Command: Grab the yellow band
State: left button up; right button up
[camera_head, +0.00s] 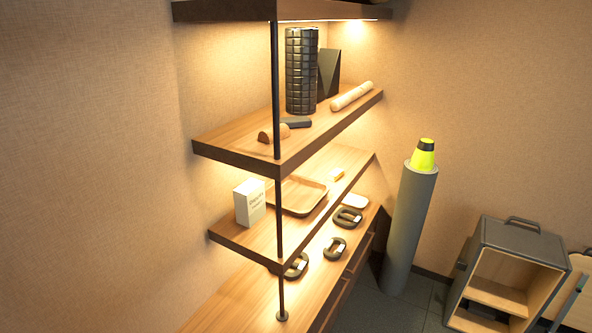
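A bright yellow-green rolled or cup-shaped piece (422,160) with a dark stripe and a yellow top sits on the upper end of a tall grey cylinder (409,222), right of the shelves. It may be the yellow band; I cannot tell for sure. A small orange-yellow block (337,174) lies on the middle shelf near the wooden tray. Neither of my grippers shows in the head view.
The shelf unit (270,258) has a thin dark front post (276,100). It holds a black roller (301,70), a wooden tray (299,194), a white box (250,202) and dark ring-shaped handles (335,248). A dark open box (510,265) stands at lower right.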

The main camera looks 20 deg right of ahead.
aim_at(335, 175)
jog(key=i+l+u, duration=0.1)
jog(key=l, duration=0.2)
jog(key=i+l+u, duration=0.25)
jog(key=l, duration=0.4)
jog(key=i+l+u, duration=0.25)
jog(key=l, duration=0.45)
jog(key=i, duration=0.1)
